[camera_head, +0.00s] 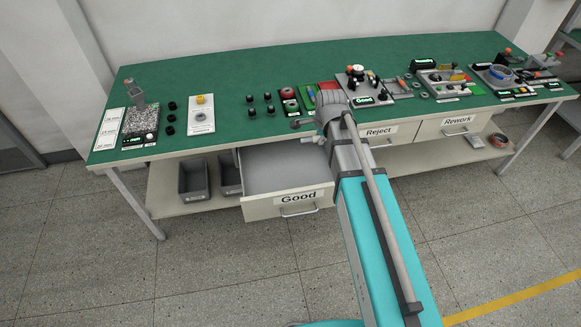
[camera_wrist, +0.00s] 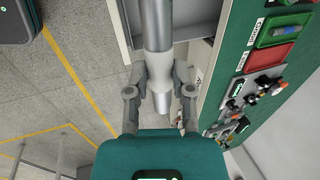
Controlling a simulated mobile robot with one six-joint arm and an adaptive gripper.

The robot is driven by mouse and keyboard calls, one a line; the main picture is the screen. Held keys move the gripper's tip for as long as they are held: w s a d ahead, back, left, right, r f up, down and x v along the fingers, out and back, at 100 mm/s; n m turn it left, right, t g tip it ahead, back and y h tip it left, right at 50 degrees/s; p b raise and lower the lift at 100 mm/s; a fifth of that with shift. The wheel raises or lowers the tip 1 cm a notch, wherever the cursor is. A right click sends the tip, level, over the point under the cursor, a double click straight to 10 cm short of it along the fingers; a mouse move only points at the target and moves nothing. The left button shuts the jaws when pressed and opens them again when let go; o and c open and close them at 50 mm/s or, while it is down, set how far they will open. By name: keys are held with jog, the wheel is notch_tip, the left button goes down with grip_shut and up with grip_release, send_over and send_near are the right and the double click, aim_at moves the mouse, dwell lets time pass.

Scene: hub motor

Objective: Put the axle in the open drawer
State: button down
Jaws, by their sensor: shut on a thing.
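The axle (camera_wrist: 157,25) is a shiny grey metal cylinder, running down from the top of the wrist view. My gripper (camera_wrist: 160,97) is shut on it, with one finger on each side. The open drawer, labelled Good (camera_head: 298,197), is pulled out below the left-middle of the bench, and what shows of its inside looks empty. In the head view my arm covers the drawer's right side, and I cannot clearly make out the axle there. In the wrist view the axle passes in front of pale grey surfaces that look like the drawer (camera_wrist: 196,32).
The green bench (camera_head: 225,75) carries several small parts and fixtures. The Reject (camera_head: 379,132) and Rework (camera_head: 458,121) drawers are shut, to the right. Grey bins (camera_head: 194,180) stand on the lower shelf (camera_head: 165,196). The floor in front is clear.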

jog(key=b, duration=2.6)
send_over(291, 179)
notch_tip(291, 179, down, 26)
jog(key=shift+s+f+g+b, duration=0.2)
jog(key=shift+f+g+b, duration=0.1)
jog(key=shift+f+b, duration=0.5)
jog(key=shift+f, duration=0.1)
jog(key=shift+f, duration=0.2)
jog(key=shift+s+d+b+x, duration=0.1)
jog(key=shift+s+b+x, duration=0.1)
jog(key=shift+b+x, duration=0.75)
jog(key=shift+s+d+b+x, duration=0.1)
jog(key=shift+s+b+x, duration=0.1)
jog(key=shift+b+x, duration=0.7)
jog(key=shift+s+d+b+x, duration=0.1)
jog(key=shift+s+b+x, duration=0.1)
jog(key=shift+b+x, duration=0.75)
jog(key=shift+s+f+b, duration=0.1)
jog(key=shift+f+b, duration=0.45)
jog(key=shift+f, duration=0.05)
jog(key=shift+c, duration=2.1)
grip_release()
